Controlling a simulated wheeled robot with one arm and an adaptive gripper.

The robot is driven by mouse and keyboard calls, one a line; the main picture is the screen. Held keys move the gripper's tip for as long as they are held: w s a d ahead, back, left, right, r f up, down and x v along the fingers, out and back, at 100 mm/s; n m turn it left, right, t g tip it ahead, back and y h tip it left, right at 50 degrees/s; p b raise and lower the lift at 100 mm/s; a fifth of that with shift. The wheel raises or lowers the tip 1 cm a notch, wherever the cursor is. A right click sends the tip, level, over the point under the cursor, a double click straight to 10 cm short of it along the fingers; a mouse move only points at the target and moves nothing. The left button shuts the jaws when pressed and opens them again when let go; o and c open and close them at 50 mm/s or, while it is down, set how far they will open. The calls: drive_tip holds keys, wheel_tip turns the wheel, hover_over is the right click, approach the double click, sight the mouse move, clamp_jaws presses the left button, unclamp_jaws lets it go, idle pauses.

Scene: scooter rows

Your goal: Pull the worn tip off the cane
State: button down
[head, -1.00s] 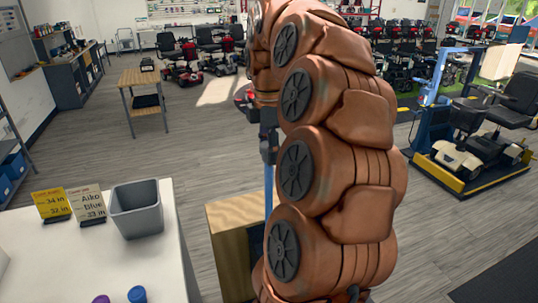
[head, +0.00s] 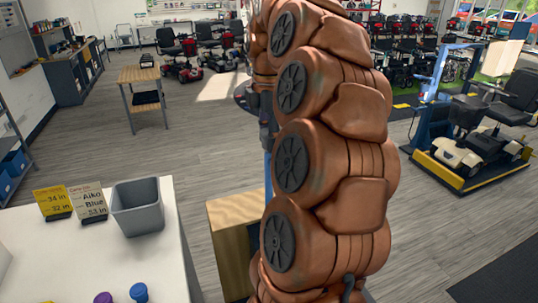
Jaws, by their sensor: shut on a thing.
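A thin blue cane shaft (head: 267,172) stands upright in the head view, just left of my arm. Its lower part goes out of sight behind my arm. My gripper (head: 266,138), dark and small, is partly covered by my arm. It is shut at the top of the visible shaft. The worn tip itself cannot be made out; it is hidden at the fingers.
A wooden box-like stand (head: 237,215) is beside the shaft's lower part. At left, a white table (head: 75,255) bears a grey bin (head: 137,208), two cards, a blue cap (head: 138,292) and a purple one (head: 103,298). Open floor lies beyond; scooters stand further back.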

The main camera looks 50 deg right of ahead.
drive_tip(key=shift+r, duration=0.7)
idle(0.3)
drive_tip(key=shift+w, duration=0.1)
